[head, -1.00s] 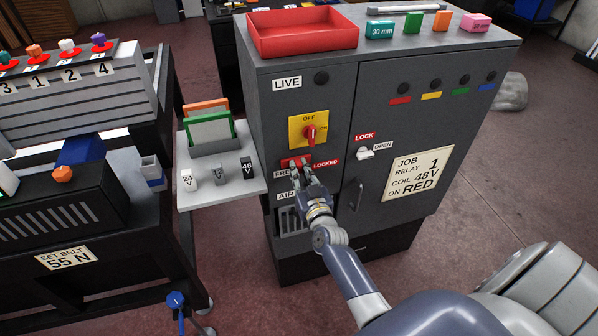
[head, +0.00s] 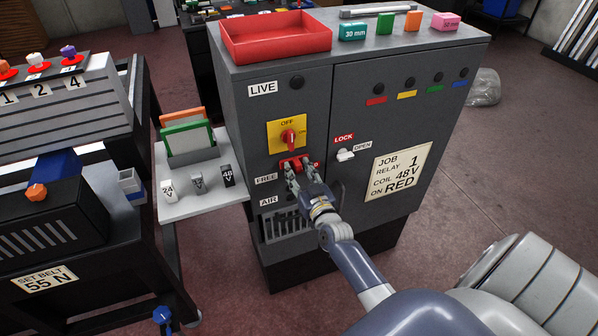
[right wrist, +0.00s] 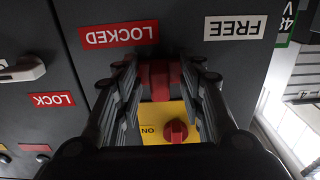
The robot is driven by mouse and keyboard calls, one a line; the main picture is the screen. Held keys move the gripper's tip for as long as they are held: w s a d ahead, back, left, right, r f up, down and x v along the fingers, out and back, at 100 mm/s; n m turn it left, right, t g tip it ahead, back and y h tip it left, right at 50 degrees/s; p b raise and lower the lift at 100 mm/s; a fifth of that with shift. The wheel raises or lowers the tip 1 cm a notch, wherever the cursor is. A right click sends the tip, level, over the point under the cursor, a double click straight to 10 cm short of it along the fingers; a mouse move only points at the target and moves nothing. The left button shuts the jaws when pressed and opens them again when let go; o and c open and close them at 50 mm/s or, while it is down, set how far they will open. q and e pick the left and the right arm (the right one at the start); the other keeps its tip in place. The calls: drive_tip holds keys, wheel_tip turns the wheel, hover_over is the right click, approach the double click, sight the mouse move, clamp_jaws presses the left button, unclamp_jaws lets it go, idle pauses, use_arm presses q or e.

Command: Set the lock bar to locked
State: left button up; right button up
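The red lock bar (head: 297,162) is on the cabinet front, below the yellow switch plate. The white FREE label (head: 266,179) is clear to the left of the gripper. The red LOCKED label (right wrist: 119,34) is readable in the wrist view; in the head view the bar and fingers largely cover it. My left gripper is not in view.
The red switch knob (head: 289,139) is just above the bar. A white latch handle (head: 346,155) is to the right, below the red LOCK label (head: 344,139). A side shelf (head: 190,209) with small relay blocks is on the left. A red tray (head: 275,46) stands on top.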

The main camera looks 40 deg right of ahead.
drive_tip(key=shift+s+a+f, duration=0.1)
drive_tip(key=shift+s, duration=0.15)
drive_tip(key=v, duration=1.1)
drive_tip(key=shift+s, duration=0.25)
drive_tip(key=s+a+f+n+g+y+b, duration=0.1)
drive_tip(key=s+a+f+g, duration=0.25)
drive_tip(key=f, duration=0.75)
drive_tip(key=s+a+f+n+g+y, duration=0.1)
drive_tip(key=s+a+f+g+y, duration=0.3)
drive_tip(key=f, duration=0.7)
drive_tip(key=s+a+f+n+g+h+b, duration=0.1)
drive_tip(key=s+a+f, duration=0.3)
drive_tip(key=f, duration=0.8)
drive_tip(key=s+f+g, duration=0.2)
drive_tip(key=s+f, duration=0.3)
drive_tip(key=s, duration=0.4)
drive_tip(key=s+a+f+n+g, duration=0.1)
drive_tip(key=s+f+g, duration=0.2)
drive_tip(key=s, duration=0.7)
drive_tip(key=s+f+n+g, duration=0.1)
drive_tip(key=s+f+g, duration=0.2)
drive_tip(key=s+f, duration=0.4)
drive_tip(key=s, duration=0.2)
drive_tip(key=shift+s+a+f, duration=0.15)
drive_tip(key=shift+s+f, duration=0.25)
